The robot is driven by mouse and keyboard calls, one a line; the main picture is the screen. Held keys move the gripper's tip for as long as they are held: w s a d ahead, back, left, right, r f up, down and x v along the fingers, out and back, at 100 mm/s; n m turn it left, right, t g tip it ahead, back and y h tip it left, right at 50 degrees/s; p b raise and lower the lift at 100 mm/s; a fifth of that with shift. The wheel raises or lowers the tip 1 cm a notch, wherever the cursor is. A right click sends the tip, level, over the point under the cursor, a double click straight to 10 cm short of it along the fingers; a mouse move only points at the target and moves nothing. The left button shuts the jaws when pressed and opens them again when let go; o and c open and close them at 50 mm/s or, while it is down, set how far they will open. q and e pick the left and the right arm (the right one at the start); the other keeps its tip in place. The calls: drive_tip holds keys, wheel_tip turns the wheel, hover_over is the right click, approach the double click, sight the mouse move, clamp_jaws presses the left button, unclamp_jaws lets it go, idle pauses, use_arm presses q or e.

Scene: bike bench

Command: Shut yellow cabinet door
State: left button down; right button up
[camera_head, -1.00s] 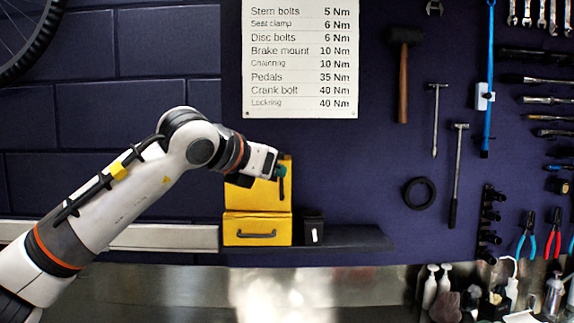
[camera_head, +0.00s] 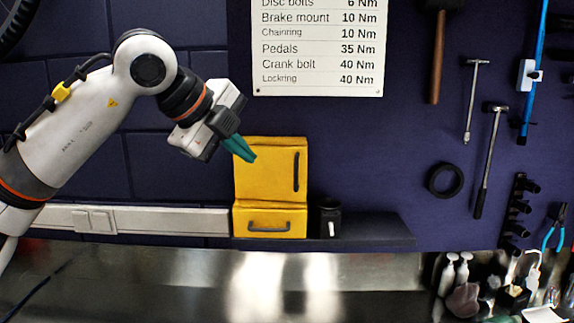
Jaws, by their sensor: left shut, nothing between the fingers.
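The yellow cabinet (camera_head: 270,187) stands on a dark shelf against the wall. Its upper door (camera_head: 262,172) has a dark vertical handle (camera_head: 296,171) near its right edge, and the door looks flush with the cabinet front. Below it is a yellow drawer (camera_head: 270,220) with a dark horizontal handle. My left gripper (camera_head: 246,152) has teal fingers held together and empty. Its tips overlap the door's upper left corner in the picture; I cannot tell whether they touch it. My right gripper is not in view.
A black cup-like container (camera_head: 328,217) stands just right of the cabinet on the shelf (camera_head: 375,228). A metal bench (camera_head: 190,285) runs below, mostly clear. Bottles and small items (camera_head: 468,285) crowd its right end. Tools hang on the wall at right.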

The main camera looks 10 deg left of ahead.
sight(295, 180)
use_arm(q)
drive_tip(key=p+x, duration=0.1)
drive_tip(key=x, duration=0.2)
drive_tip(key=w+r+p+x, duration=0.1)
drive_tip(key=p+x, duration=0.1)
drive_tip(key=x, duration=0.2)
drive_tip(key=p+x, duration=0.2)
drive_tip(key=x, duration=0.1)
drive_tip(key=shift+w+d+r, duration=0.2)
drive_tip(key=shift+w+d, duration=0.05)
drive_tip(key=shift+d, duration=0.15)
drive_tip(key=shift+w+d+f, duration=0.1)
drive_tip(key=shift+w+d, duration=0.2)
drive_tip(key=shift+w, duration=0.15)
drive_tip(key=shift+w+f, duration=0.1)
drive_tip(key=b, duration=0.1)
drive_tip(key=w+n+y+b, duration=0.1)
drive_tip(key=b, duration=0.1)
drive_tip(key=shift+w+d+n+t, duration=0.3)
